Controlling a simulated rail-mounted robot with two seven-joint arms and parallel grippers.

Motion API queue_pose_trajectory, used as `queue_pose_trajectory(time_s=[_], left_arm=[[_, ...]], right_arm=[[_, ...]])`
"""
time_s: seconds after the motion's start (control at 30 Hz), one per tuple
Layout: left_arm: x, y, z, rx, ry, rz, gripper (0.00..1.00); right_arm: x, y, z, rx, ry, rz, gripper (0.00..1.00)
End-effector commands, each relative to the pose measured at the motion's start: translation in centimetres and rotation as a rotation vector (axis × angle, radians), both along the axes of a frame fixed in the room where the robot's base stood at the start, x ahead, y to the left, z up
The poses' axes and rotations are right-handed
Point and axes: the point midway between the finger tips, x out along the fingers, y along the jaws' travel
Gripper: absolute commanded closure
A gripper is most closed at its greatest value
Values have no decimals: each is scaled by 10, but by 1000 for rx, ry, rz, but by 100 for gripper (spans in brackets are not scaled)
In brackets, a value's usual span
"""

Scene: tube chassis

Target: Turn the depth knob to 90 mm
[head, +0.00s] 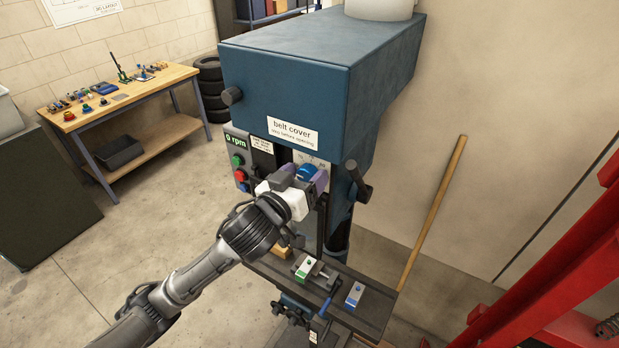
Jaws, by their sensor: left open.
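A blue drill press with a belt cover (300,75) fills the middle of the head view. The blue round depth knob (307,171) sits on a pale scale plate (311,160) on the front of the machine. My left gripper (304,178) is right at the knob, with its purple-grey fingers apart on either side of it. I cannot tell whether the fingers touch the knob. The gripper covers much of the scale, and the knob's setting cannot be read. My right gripper is not in view.
A display reading 0 rpm (235,140) and green and red buttons (240,175) are left of the knob. A dark feed handle (357,180) juts out at right. Below, the drill table (376,316) carries a vise (315,272) and small blocks.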

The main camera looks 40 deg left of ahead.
Motion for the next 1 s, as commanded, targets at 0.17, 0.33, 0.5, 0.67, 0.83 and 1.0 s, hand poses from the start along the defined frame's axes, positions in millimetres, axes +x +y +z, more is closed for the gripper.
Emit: queue_pose_trajectory(time_s=[0.17,0.33,0.5,0.67,0.83,1.0], left_arm=[[1,1,0,0,0,1,31],[0,0,0,0,0,0,37],[0,0,0,0,0,0,54],[0,0,0,0,0,0,69],[0,0,0,0,0,1,80],[0,0,1,22,3,1,80]], right_arm=[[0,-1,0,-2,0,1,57],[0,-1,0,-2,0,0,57],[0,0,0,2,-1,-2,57],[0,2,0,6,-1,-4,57],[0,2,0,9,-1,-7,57],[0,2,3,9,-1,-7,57]])
